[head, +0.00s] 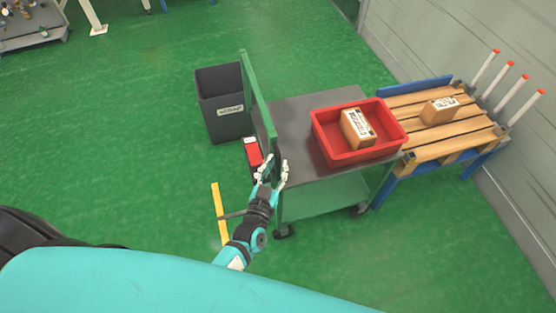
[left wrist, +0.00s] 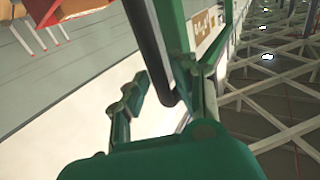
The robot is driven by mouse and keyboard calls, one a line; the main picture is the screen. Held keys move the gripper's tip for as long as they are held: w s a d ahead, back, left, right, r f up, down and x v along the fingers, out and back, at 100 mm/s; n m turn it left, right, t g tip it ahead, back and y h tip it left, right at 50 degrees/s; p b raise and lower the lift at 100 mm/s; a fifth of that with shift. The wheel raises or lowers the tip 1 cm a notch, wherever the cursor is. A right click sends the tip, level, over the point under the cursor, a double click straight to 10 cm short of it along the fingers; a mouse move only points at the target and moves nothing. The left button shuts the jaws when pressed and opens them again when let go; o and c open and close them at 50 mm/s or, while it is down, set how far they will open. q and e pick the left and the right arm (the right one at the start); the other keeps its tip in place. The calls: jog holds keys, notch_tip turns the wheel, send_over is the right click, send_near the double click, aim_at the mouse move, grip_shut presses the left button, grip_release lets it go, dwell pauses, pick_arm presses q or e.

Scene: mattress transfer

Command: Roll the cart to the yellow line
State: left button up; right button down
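The cart (head: 300,108) has a dark grey top, a green frame and a green upright handle frame (head: 258,100) on its left side. A red tray (head: 375,155) holding a cardboard box (head: 357,127) sits on its top. The yellow line (head: 215,200) is a short strip on the floor left of the cart, partly crossed by my left arm. My left gripper (head: 273,172) is at the near end of the handle frame, fingers apart. In the left wrist view a dark bar (left wrist: 150,50) lies between or just beyond the open fingers; contact cannot be told. My right gripper is out of view.
A dark bin (head: 222,100) stands behind and left of the cart, with a red object (head: 252,152) near the handle. A slatted wooden stand (head: 425,105) with a box (head: 440,110) and white posts adjoins the right side. Green floor at left is mostly clear.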

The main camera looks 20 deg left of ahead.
pick_arm(q)
jog(key=shift+w, duration=0.8)
jog(key=shift+c, duration=0.4)
grip_shut()
jog(key=shift+f, duration=0.15)
